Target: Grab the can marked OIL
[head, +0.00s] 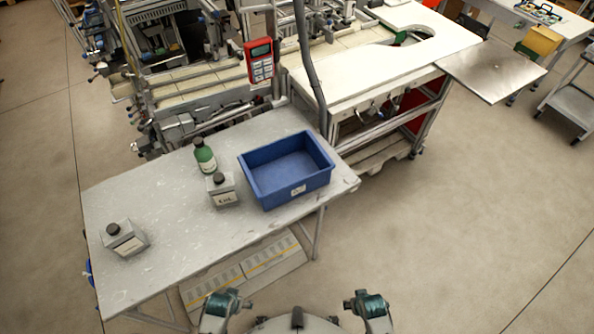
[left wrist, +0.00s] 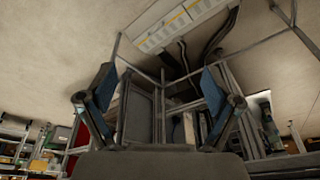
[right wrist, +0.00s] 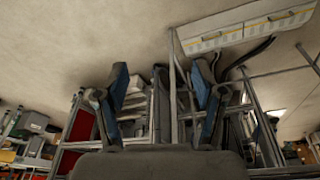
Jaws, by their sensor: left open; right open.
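Two grey cans with black caps stand upright on the grey table (head: 165,220). One can (head: 223,191) is near the table's middle, beside the blue bin; the other can (head: 124,239) is at the left end. Both have pale front labels with dark lettering, too small for me to tell which reads OIL. My left gripper (left wrist: 158,82) is open and empty in the left wrist view. My right gripper (right wrist: 160,82) is open and empty in the right wrist view. Both arms are at the bottom of the head view, away from the cans; neither wrist view shows a can.
A blue open bin (head: 290,172), empty, stands on the table's right part. A green bottle (head: 204,156) with a dark cap stands just behind the middle can. A red handheld device (head: 261,62) is on the machinery behind. Floor to the right of the table is clear.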

